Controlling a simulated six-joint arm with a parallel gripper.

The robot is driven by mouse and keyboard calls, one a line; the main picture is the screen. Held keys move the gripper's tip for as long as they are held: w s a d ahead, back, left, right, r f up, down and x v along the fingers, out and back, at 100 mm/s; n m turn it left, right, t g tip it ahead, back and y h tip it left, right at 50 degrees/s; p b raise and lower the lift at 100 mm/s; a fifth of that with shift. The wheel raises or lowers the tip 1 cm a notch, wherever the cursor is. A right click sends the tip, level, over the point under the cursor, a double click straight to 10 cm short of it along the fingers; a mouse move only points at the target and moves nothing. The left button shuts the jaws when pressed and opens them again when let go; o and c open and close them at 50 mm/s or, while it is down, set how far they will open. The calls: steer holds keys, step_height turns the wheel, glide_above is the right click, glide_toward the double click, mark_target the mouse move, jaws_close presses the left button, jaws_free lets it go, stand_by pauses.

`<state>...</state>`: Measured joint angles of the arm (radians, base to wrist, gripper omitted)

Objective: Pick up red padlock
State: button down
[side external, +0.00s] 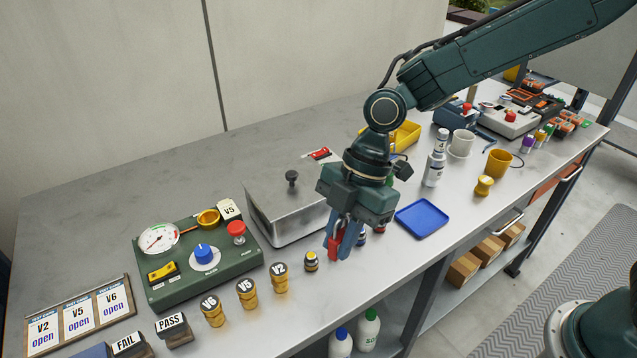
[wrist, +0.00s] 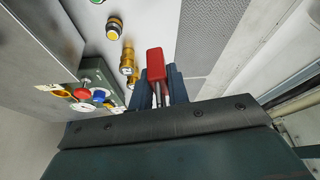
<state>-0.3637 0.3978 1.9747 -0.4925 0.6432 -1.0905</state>
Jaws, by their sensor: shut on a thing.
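The red padlock (side external: 333,248) is between the blue fingers of my gripper (side external: 345,240), near the front edge of the bench. In the wrist view the padlock's red body (wrist: 155,64) points away from my gripper (wrist: 160,88), and its metal shackle lies between the fingers. My gripper is shut on the padlock. I cannot tell for sure how far the padlock is above the bench top. The fingers hide part of the shackle.
A steel box (side external: 290,205) with a black knob stands behind my gripper. A green gauge panel (side external: 195,255) is further left. A blue tray (side external: 422,218) lies to the right.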

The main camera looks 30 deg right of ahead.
step_height(320, 180, up, 10)
steer(key=shift+f, duration=0.2)
stand_by(0.7)
